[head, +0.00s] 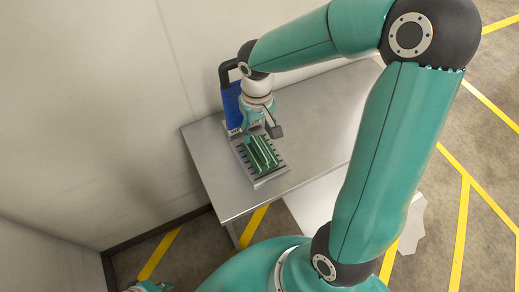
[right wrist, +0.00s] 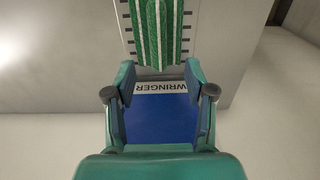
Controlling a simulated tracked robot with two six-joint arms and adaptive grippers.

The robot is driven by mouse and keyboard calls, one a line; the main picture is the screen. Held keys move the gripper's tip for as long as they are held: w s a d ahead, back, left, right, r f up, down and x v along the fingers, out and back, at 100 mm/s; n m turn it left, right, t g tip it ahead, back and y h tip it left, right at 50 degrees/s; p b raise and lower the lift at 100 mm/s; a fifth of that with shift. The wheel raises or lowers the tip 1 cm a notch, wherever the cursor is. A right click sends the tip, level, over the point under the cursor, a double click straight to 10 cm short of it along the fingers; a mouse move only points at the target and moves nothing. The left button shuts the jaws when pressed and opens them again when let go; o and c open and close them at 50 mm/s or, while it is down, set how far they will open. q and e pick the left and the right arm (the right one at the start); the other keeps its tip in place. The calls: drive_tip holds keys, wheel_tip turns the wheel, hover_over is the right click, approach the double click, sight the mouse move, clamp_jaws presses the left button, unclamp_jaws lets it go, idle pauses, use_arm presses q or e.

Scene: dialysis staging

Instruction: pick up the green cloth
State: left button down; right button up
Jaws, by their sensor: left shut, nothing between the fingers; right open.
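The green cloth (head: 262,154) has pale stripes and lies on a grey slotted tray (head: 272,181) on the metal table. In the right wrist view the striped cloth (right wrist: 160,30) is at the top centre, beyond the fingertips. My right gripper (head: 263,131) is open above the tray, just behind the cloth and partly overlapping it in the head view. Its two fingers (right wrist: 160,85) stand apart with nothing held between them. Whether they touch the cloth is not clear. My left gripper (head: 148,286) shows only in part at the bottom left edge, shut and far from the cloth.
A blue panel (head: 231,105) with a dark handle stands upright at the tray's back; its label reads "WRINGER" (right wrist: 168,86). The metal table (head: 322,120) is bare to the right of the tray. A wall (head: 110,110) is close on the left.

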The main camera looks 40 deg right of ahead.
sight(259, 146)
drive_tip(key=f, duration=0.7)
drive_tip(key=shift+s+d+f+p, duration=0.1)
drive_tip(key=shift+s+p, duration=0.1)
drive_tip(key=shift+p, duration=0.1)
clamp_jaws()
